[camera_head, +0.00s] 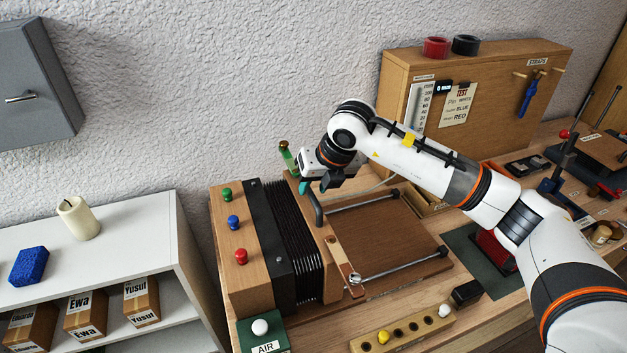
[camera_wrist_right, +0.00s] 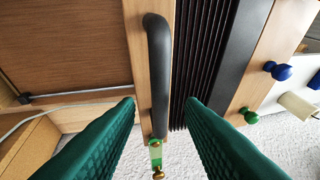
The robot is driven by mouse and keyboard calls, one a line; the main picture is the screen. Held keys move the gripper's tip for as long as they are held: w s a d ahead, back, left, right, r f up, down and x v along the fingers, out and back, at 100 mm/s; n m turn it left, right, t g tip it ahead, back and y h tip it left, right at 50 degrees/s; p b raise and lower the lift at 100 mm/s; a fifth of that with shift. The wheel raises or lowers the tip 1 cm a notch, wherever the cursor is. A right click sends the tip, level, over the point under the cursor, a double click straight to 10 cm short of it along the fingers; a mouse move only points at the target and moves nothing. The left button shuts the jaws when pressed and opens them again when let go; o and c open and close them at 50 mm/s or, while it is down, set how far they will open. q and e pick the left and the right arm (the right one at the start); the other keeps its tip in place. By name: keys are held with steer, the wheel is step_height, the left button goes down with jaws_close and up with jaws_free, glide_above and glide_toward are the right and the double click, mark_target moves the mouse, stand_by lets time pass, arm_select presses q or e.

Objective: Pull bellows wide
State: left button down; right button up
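The bellows (camera_head: 293,240) is a black pleated block, compressed between a wooden end with green, blue and red knobs (camera_head: 233,222) and a wooden moving board (camera_head: 325,262). A dark curved handle (camera_head: 318,207) stands on the moving board. My right gripper (camera_head: 312,187) is at the handle's upper end in the head view. In the right wrist view the green finger pads (camera_wrist_right: 165,112) are wide apart, with the handle (camera_wrist_right: 158,70) between them and visible gaps on both sides. The bellows pleats (camera_wrist_right: 205,60) lie right of the handle there. My left gripper is not in view.
Two metal rails (camera_head: 400,271) run right from the moving board over a bare wooden bed (camera_head: 385,235). A white AIR button (camera_head: 260,327) and a block with holes (camera_head: 400,332) sit in front. A small green bottle-like item (camera_head: 288,157) stands behind the bellows.

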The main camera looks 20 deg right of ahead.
steer(key=shift+w+f, duration=0.1)
steer(key=shift+f, duration=0.15)
steer(key=shift+a+f, duration=0.1)
steer(key=shift+f, duration=0.15)
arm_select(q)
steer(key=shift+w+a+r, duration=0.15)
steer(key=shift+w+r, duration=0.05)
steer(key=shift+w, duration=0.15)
arm_select(e)
steer(key=shift+w, duration=0.1)
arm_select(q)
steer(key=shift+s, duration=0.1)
arm_select(e)
jaws_close()
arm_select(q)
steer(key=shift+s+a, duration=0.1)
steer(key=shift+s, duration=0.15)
